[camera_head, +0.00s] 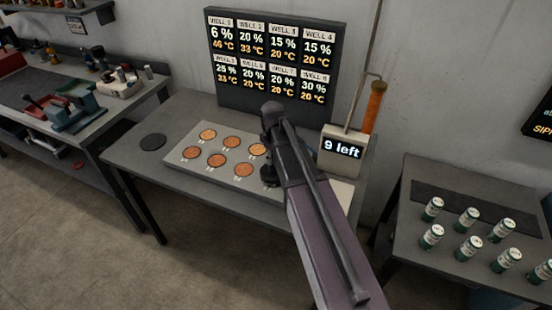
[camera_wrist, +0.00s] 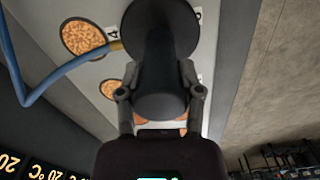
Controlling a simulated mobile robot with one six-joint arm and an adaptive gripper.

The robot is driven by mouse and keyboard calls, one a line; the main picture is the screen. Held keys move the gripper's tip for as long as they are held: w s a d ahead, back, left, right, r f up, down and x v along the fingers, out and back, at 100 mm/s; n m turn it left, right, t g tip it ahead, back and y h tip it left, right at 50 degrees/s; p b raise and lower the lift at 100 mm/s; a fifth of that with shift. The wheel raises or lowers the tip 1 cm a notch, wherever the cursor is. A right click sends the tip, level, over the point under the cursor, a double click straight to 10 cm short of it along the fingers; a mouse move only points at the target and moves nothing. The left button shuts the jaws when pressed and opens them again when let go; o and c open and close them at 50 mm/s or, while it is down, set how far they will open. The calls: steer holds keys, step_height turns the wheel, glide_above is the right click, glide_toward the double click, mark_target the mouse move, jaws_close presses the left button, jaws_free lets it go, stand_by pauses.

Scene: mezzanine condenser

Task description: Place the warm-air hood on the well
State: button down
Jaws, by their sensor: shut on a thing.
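The warm-air hood (camera_wrist: 160,28) is dark, with a round base and a narrower body. A blue hose joins its side in the wrist view. My gripper (camera_wrist: 160,93) is shut on the hood's body. In the head view the hood (camera_head: 268,178) is low over the right end of the pale well plate (camera_head: 203,176), below my arm. Several round wells with orange-brown grains show, such as one well (camera_wrist: 83,38) beside the hood. The hood and arm hide the plate's right end. I cannot tell whether the hood touches the plate.
A display board (camera_head: 275,63) lists well percentages and temperatures. A box (camera_head: 343,151) reading "9 left" stands right of my arm. A dark disc (camera_head: 152,142) lies on the table's left. Green-and-white cans (camera_head: 432,236) stand on a right table. Tools and trays crowd the left bench (camera_head: 58,118).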

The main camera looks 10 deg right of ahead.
steer(key=shift+f, duration=0.15)
steer(key=shift+c, duration=1.3)
jaws_free()
step_height(320, 180, up, 12)
steer(key=p, duration=1.2)
steer(key=shift+r, duration=0.2)
steer(key=shift+s, duration=0.6)
steer(key=s+d+m, duration=0.1)
steer(key=s+m, duration=0.8)
steer(key=s, duration=0.5)
steer(key=shift+s, duration=0.35)
